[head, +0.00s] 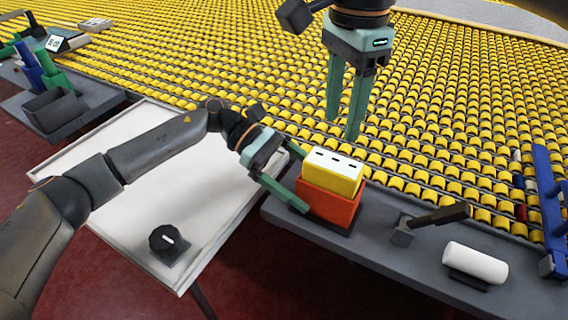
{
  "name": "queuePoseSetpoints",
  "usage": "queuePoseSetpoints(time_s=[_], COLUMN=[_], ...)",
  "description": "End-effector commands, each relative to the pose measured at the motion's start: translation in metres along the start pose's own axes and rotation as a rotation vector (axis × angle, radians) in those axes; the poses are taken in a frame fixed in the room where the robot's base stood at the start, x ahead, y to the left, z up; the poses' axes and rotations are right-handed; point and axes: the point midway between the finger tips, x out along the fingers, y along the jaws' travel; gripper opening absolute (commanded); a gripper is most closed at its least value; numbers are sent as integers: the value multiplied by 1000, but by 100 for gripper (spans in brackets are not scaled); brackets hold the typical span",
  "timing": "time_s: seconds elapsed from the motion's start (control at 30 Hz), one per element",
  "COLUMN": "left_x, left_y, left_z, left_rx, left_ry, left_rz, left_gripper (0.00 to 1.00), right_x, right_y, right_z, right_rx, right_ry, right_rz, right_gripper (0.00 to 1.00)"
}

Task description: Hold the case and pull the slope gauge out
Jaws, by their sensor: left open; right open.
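The case (327,207) is an orange box on a dark base on the grey shelf. A yellow block with a white top and dark slots, which looks like the slope gauge (333,174), sits in it with its upper part showing. My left gripper (300,196) is open at the left side of the case; one finger lies in front of its left corner. I cannot tell whether it touches. My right gripper (344,128) is open and empty, pointing down above the yellow block and apart from it.
A dark-handled tool (440,215) and a white roll (475,262) sit on the shelf to the right. A blue rack (548,200) stands at the far right. A white table (120,200) with a black knob (167,242) is at the left. Yellow rollers (450,100) fill the back.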

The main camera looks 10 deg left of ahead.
Motion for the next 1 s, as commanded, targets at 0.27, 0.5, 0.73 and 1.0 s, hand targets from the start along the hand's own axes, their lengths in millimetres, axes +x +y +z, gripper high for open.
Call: queuePoseSetpoints(time_s=[0.27, 0.5, 0.73, 1.0], left_x=[40, 49, 49, 49], left_y=[0, 0, 0, 0], left_z=[0, 0, 0, 0], left_rx=[2, 1, 1, 1], left_ry=[-1, 0, 0, 0], left_rz=[-1, 1, 2, 2], left_gripper=[100, 100, 97, 66], right_x=[0, 0, 0, 0], right_y=[0, 0, 0, 0], right_z=[0, 0, 0, 0], right_rx=[0, 0, 0, 0], right_ry=[0, 0, 0, 0], right_rz=[0, 0, 0, 0], right_gripper=[50, 50, 50, 50])
